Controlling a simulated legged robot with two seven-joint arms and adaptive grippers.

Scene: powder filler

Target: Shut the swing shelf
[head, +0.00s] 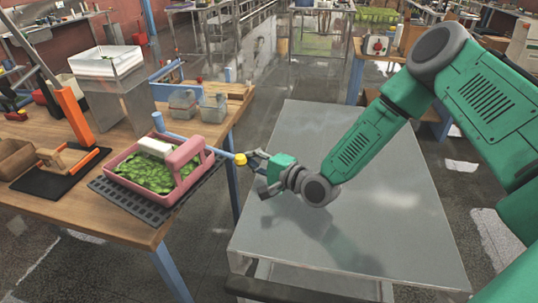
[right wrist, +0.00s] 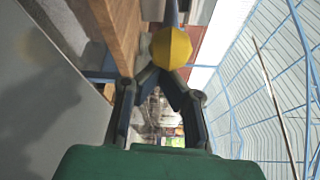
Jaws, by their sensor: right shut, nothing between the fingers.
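A blue bar (head: 185,136) ends in a yellow knob (head: 240,159). My left gripper is not in view.
The pink tray sits on a dark perforated mat (head: 105,190) on the wooden table (head: 146,236). A bare grey metal table (head: 350,235) lies under my right arm.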

